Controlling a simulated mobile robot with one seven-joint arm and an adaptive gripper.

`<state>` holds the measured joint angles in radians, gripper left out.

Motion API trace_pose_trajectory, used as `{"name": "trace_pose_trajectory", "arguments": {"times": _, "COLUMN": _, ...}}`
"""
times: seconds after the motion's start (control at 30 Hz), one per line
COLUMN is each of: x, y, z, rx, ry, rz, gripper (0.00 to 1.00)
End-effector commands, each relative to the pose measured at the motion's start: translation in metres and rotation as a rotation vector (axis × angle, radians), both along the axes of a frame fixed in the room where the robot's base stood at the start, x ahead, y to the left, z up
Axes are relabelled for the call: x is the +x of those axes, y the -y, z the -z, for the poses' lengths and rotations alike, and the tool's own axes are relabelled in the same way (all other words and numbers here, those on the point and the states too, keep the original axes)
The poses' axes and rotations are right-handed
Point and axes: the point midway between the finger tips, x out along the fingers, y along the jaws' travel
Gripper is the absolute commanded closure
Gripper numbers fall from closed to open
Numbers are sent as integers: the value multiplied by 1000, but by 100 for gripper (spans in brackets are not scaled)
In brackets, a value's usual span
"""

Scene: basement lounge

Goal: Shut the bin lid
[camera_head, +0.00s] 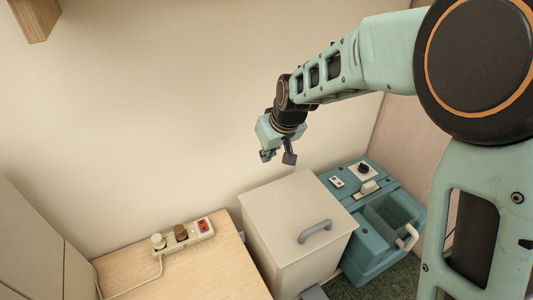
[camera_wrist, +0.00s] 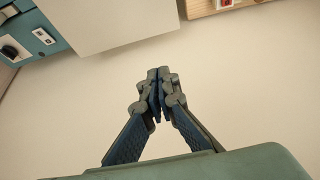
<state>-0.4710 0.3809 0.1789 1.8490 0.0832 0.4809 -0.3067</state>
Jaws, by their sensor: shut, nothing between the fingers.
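The bin is a cream box (camera_head: 300,275) with a flat cream lid (camera_head: 285,215) that carries a grey curved handle (camera_head: 315,231). The lid lies flat over the box, and I see no gap along its front edge. In the wrist view, the lid's pale panel (camera_wrist: 130,20) shows at the top. My gripper (camera_head: 278,157) hangs above the lid's back edge in the head view, close to the wall, and touches nothing that I can see. Its fingertips are together and empty in the wrist view (camera_wrist: 158,82).
A teal unit (camera_head: 375,260) with a knob and an open basin stands right of the bin. A wooden top (camera_head: 190,270) on the left bears a power strip (camera_head: 180,236) with plugs. The wall is close behind. A wooden block (camera_head: 35,15) juts out at the upper left.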

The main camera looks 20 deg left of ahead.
Motion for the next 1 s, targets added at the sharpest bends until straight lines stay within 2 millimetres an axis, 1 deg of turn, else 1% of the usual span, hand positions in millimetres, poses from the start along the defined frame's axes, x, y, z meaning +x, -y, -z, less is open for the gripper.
{"name": "trace_pose_trajectory", "arguments": {"times": 0.17, "x": -1, "y": 1, "z": -10, "rx": 1, "ry": 1, "rz": 0, "gripper": 100}}
{"name": "trace_pose_trajectory", "arguments": {"times": 0.8, "x": -11, "y": 14, "z": -86, "rx": 1, "ry": 1, "rz": 0, "gripper": 100}}
{"name": "trace_pose_trajectory", "arguments": {"times": 0.9, "x": -13, "y": 15, "z": -92, "rx": 0, "ry": 1, "rz": -1, "gripper": 100}}
{"name": "trace_pose_trajectory", "arguments": {"times": 1.0, "x": -13, "y": 15, "z": -91, "rx": 0, "ry": 1, "rz": -1, "gripper": 100}}
